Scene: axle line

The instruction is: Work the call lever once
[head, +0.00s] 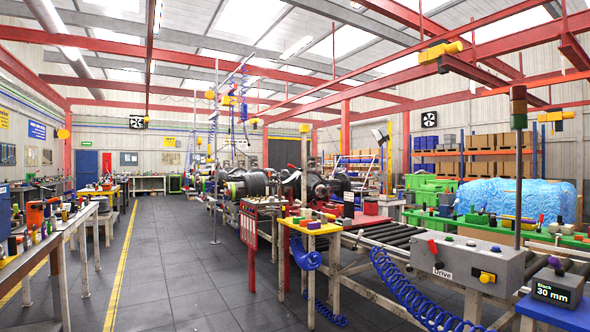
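No lever in the head view is labelled as the call lever. A grey control box (468,262) marked "Drive" stands at the front right beside the roller conveyor. A small red lever-like part (433,250) is on its left front face, and a yellow knob (487,277) is on its right. I cannot tell whether either is the call lever. A stack light (518,107) with dark red and green segments stands on a thin post behind the box. Neither of my grippers is in view.
A dark display (556,289) reading "Slack 30 mm" sits on a blue surface (560,316) at the lower right. A coiled blue hose (405,292) hangs below the conveyor (400,238). A yellow-topped table (310,228) stands left of it. The grey floor (170,270) is open at left centre.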

